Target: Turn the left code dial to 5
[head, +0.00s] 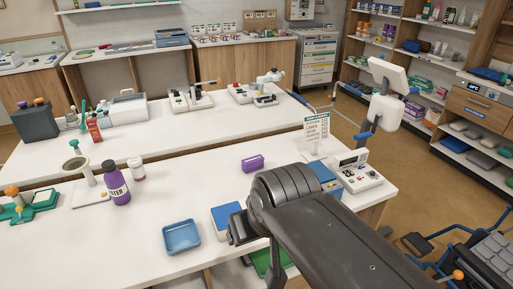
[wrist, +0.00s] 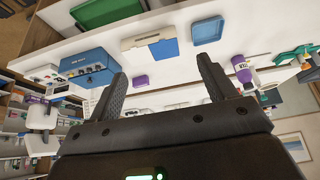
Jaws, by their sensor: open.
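A blue box (wrist: 85,62) with small dark fittings on its face shows left of my gripper in the wrist view, which looks upside down. These fittings may include the code dials, but they are too small to read or tell apart. In the head view a blue-topped box (head: 323,176) stands at the right end of the near table, partly hidden by my arm. My gripper (wrist: 162,70) is open and empty, its fingers apart from the box. In the head view my arm's dark links hide most of the gripper.
A white control panel (head: 360,178) and a sign (head: 316,130) stand by the blue-topped box. A purple block (head: 252,163), a blue tray (head: 181,237) and a purple bottle (head: 117,184) are on the near table (head: 205,190). The table's middle is mostly clear.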

